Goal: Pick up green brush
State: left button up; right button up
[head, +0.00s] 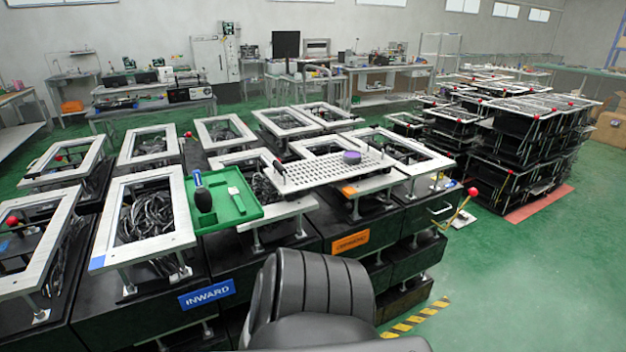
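A green tray (263,209) lies on top of the framed black fixtures, left of the middle in the head view. A small flat piece with a white end (233,191) lies in the tray. Its other end looks green and blends with the tray floor. It may be the green brush, but it is too small to be sure. A blue-handled tool with a dark round end (202,196) is at the tray's left side. Neither of my grippers is in view.
A perforated light plate (330,171) with a purple round piece (351,157) lies right of the tray. White-rimmed frames (146,221) surround the tray. A red-knobbed lever (472,192) sticks out at the right. Green floor (530,280) is open at the right.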

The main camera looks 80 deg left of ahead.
aim_at(233, 193)
jog(key=u, duration=4.35)
jog(key=k, duration=0.25)
jog(key=z, duration=0.3)
